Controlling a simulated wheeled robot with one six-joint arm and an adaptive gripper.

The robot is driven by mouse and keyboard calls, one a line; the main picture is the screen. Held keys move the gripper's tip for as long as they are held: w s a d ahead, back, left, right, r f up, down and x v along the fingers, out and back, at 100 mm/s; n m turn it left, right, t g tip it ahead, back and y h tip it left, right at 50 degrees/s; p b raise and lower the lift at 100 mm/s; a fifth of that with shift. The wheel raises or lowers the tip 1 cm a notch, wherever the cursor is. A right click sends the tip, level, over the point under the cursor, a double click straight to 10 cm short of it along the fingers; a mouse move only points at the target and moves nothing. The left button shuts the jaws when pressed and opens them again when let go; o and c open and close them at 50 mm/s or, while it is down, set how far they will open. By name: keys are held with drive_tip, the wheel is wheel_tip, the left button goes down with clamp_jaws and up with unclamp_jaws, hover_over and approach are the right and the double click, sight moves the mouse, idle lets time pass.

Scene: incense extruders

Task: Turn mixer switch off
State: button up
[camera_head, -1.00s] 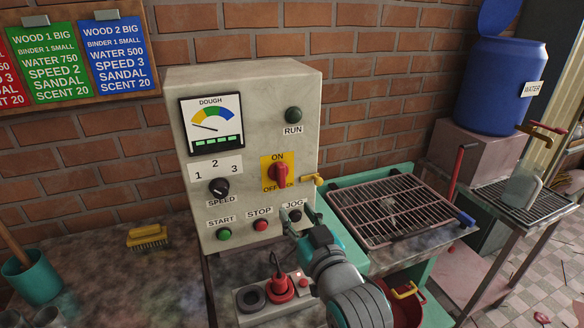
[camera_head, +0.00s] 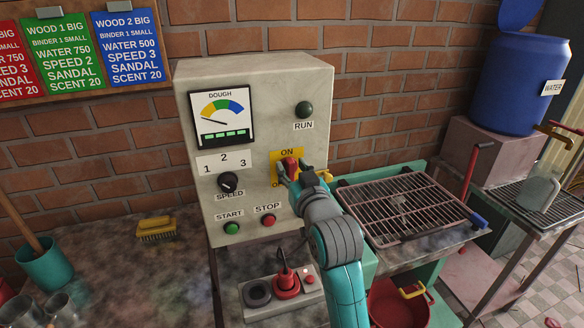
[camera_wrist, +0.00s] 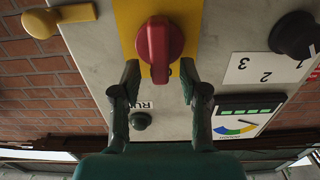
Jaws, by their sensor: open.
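The mixer switch is a red rotary knob (camera_head: 290,164) on a yellow plate on the front of the pale control box (camera_head: 255,75). The word ON shows above it in the head view; the lower label is mostly hidden by my gripper. In the wrist view, the picture is turned over, and the red knob (camera_wrist: 160,43) stands just beyond my fingertips. My gripper (camera_head: 284,172) is open in front of the knob; in the wrist view its two fingers (camera_wrist: 160,75) are spread, one on each side of the knob's near end. I cannot tell whether they touch it.
The speed dial (camera_head: 228,182), green start button (camera_head: 232,228) and red stop button (camera_head: 268,220) sit left of and below the switch. A yellow valve handle (camera_wrist: 58,20) sticks out at the box's side. A grill rack (camera_head: 405,205) stands to the right.

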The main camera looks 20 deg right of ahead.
drive_tip(key=shift+w, duration=0.4)
drive_tip(key=shift+c, duration=0.3)
clamp_jaws()
